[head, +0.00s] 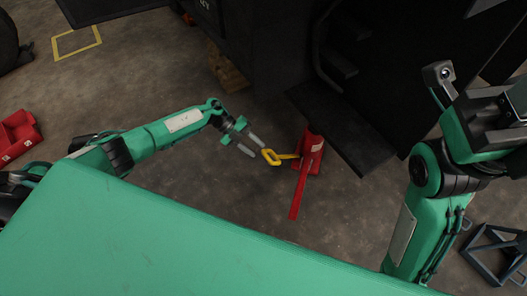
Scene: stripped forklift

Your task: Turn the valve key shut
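A yellow valve key (272,157) with a looped handle points left from a red jack-like device (312,146), which has a long red bar toward the front. My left gripper (258,150) is open, its two grey fingers apart just left of the key's loop. One fingertip is very near the loop; I cannot tell whether it touches. Nothing shows between the fingers. My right arm is folded up at the right edge, and its gripper is partly visible at most, with its fingers not clear.
The dark forklift body (265,60) stands behind the red device, with a dark plate (340,125) close to its right. A red bin (17,136) is at far left and a dark blue metal stand (497,252) at lower right. Concrete floor around the device is clear in front.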

